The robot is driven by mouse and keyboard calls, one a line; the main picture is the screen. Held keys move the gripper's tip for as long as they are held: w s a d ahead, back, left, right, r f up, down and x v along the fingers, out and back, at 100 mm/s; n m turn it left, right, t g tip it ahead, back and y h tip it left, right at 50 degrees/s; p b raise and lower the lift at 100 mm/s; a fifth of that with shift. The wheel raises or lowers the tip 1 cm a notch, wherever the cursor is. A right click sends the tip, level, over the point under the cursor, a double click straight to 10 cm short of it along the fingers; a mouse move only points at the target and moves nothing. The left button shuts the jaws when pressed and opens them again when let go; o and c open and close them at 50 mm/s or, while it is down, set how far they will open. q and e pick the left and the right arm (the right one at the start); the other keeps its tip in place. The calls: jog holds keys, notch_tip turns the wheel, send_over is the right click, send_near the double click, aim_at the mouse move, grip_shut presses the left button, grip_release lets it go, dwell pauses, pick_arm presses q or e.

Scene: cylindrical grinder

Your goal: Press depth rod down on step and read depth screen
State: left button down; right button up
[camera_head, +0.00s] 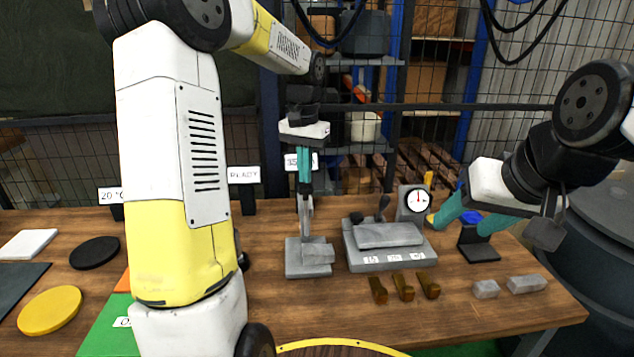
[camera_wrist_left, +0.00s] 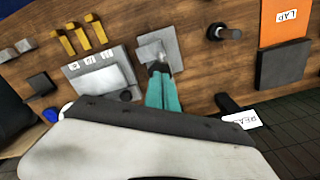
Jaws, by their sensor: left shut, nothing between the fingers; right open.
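A grey stepped block (camera_head: 308,262) stands on the wooden bench, with an upright grey depth rod (camera_head: 306,218) above it. My left gripper (camera_head: 305,190) points straight down with its teal fingers shut and empty, directly over the rod's top; I cannot tell whether they touch. The left wrist view shows the fingertips (camera_wrist_left: 157,70) over the block (camera_wrist_left: 155,47), hiding most of the rod. A white display (camera_head: 313,161) behind the left fingers is partly covered; it seems to start with "35". My right gripper (camera_head: 462,217) is open at the right, near a dial gauge (camera_head: 418,201).
A grey plate fixture (camera_head: 390,246) with the dial gauge stands right of the block. Several brass pieces (camera_head: 403,287) and two grey blocks (camera_head: 486,289) lie in front. A "READY" sign (camera_head: 243,174) stands behind left. My left arm hides part of the bench.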

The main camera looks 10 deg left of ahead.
aim_at(306, 190)
pick_arm(q)
jog(key=shift+f, duration=2.8)
jog(key=shift+r, duration=4.55)
jog(key=s+d+r+n+t+h, duration=0.1)
jog(key=s+t, duration=0.2)
jog(key=s, duration=0.9)
jog(key=s+d+r+n+t+h, duration=0.1)
jog(key=s+r+t, duration=0.1)
jog(key=s, duration=1)
jog(key=shift+s+t, duration=0.15)
jog(key=shift+t, duration=0.45)
jog(key=shift+r, duration=0.1)
